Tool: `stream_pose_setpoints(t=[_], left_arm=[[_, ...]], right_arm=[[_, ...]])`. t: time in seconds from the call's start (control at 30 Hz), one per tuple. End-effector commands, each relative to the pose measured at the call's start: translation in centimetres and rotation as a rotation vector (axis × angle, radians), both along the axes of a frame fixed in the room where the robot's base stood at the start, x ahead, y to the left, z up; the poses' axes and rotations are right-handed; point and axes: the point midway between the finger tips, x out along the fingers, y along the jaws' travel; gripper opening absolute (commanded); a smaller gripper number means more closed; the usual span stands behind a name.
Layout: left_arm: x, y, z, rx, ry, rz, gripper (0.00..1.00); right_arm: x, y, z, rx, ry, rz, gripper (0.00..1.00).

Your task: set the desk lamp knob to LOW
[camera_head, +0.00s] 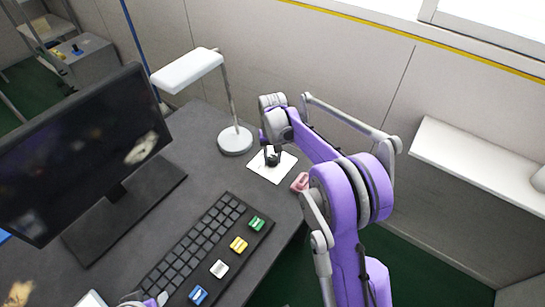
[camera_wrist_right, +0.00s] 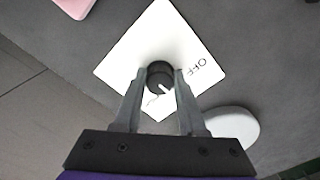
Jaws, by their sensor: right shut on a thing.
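The desk lamp (camera_head: 187,70) has a white head and a grey stem rising from a round base (camera_head: 235,140). Beside it a white plate (camera_head: 262,171) lies on the desk, also seen in the right wrist view (camera_wrist_right: 120,66). A dark round knob (camera_wrist_right: 159,72) with a white pointer mark stands on the plate. The pointer slants down and right in the wrist view, between the word OFF and a second label, partly hidden and unreadable. My right gripper (camera_wrist_right: 158,78) is shut on the knob, one finger on each side; it also shows in the head view (camera_head: 272,157). My left gripper is not seen.
A monitor (camera_head: 75,150) and a black keyboard (camera_head: 196,245) with several coloured keys occupy the desk's left and front. A pink object (camera_head: 300,182) lies near the desk's right edge, close to the plate. A white shelf (camera_head: 480,163) is at the right.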

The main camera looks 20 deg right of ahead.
Motion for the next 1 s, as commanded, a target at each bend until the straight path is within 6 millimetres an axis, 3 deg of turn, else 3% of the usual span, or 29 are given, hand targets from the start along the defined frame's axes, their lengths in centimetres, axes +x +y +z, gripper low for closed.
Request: stream_pose_setpoints(t=[0.1, 0.13, 0.27, 0.67, 1.0], left_arm=[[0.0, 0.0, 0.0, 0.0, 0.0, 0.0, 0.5], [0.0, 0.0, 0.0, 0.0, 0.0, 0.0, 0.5], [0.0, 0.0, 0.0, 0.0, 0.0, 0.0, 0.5], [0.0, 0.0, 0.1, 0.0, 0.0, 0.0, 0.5], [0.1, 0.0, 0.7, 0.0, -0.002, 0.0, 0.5]], right_arm=[[0.0, 0.0, 0.0, 0.0, -0.001, 0.0, 0.0], [0.0, 0.0, 0.0, 0.0, -0.001, 0.0, 0.46], [0.0, 0.0, 0.0, 0.0, 0.0, 0.0, 0.69], [0.0, 0.0, 0.8, 0.0, 0.0, 0.001, 0.7], [0.0, 0.0, 7.2, 0.0, 0.0, 0.001, 0.7]])
